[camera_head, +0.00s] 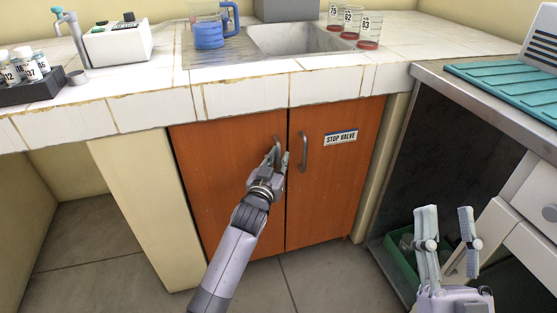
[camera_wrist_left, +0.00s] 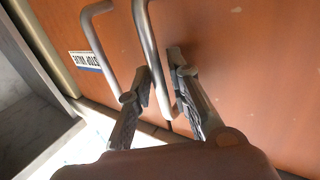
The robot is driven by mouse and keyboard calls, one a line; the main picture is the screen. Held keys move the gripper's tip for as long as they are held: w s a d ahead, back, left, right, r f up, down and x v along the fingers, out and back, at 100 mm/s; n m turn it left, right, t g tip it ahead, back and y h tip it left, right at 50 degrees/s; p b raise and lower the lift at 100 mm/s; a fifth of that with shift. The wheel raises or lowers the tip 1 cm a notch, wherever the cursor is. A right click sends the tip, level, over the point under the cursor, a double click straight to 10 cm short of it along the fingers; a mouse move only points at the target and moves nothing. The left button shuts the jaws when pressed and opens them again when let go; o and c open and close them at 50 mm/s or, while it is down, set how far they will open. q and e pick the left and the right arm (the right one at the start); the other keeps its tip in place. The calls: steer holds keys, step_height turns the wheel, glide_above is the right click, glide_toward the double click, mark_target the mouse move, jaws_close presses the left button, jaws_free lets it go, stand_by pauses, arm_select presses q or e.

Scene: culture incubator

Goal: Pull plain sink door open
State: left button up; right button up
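The plain sink door (camera_head: 222,180) is the left orange cabinet door under the counter, and it is closed. Its vertical metal handle (camera_head: 278,146) is near its right edge and also shows in the left wrist view (camera_wrist_left: 147,38). My left gripper (camera_head: 279,157) is at this handle, with one finger on each side. In the left wrist view the fingers (camera_wrist_left: 161,78) are drawn in close around the bar, with little gap; the exact contact is hard to see. My right gripper (camera_head: 447,212) is open and empty at the lower right, away from the doors.
The right door (camera_head: 333,180) carries a STOP VALVE label (camera_head: 340,137) and its own handle (camera_head: 303,152), close beside my left gripper. A metal-topped bench (camera_head: 440,75) stands at right, with a green crate (camera_head: 400,250) below. Floor before the doors is clear apart from my arm.

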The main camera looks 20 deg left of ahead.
arm_select(q)
steer(key=shift+c, duration=0.5)
jaws_close()
